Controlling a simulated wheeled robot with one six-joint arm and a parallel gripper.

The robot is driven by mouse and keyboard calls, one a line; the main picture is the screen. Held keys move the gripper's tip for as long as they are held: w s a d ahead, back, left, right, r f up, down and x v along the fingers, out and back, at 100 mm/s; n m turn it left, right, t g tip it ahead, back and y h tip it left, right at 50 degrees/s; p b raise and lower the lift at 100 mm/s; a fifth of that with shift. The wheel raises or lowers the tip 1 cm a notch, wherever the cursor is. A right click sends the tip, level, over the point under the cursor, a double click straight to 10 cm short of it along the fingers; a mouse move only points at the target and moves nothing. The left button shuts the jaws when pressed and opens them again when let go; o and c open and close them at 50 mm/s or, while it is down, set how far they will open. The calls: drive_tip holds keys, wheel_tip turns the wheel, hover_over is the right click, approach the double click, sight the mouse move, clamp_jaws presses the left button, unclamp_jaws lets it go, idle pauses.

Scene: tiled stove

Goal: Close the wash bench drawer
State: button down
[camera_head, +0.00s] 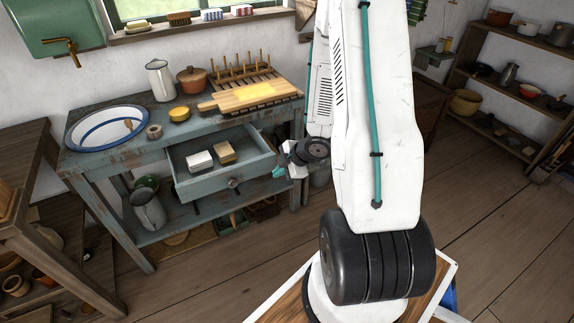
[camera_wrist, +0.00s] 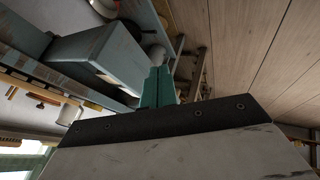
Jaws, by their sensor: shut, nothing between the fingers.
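The wash bench (camera_head: 95,160) is a worn blue-grey table at the left in the head view. Its drawer (camera_head: 190,187) is pulled out, with a round knob (camera_head: 233,183) on its front. A pale block (camera_head: 199,161) and a brown block (camera_head: 225,152) lie inside. My gripper (camera_head: 278,172) is shut and empty, to the right of the drawer front and apart from the knob in the head view.
A basin (camera_head: 105,128), a white jug (camera_head: 160,80), a brown pot (camera_head: 192,79) and a cutting board (camera_head: 250,96) stand on the bench top. A metal pitcher (camera_head: 148,208) is on its lower shelf. Open wooden floor (camera_head: 235,275) lies in front of the bench.

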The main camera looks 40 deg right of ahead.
sight(269, 167)
drive_tip(key=w, duration=0.1)
drive_tip(key=w+f, duration=0.1)
drive_tip(key=w, duration=0.1)
drive_tip(key=w+f, duration=0.1)
drive_tip(key=shift+w+f, duration=0.25)
drive_tip(key=shift+w+d, duration=0.2)
drive_tip(key=shift+w, duration=0.35)
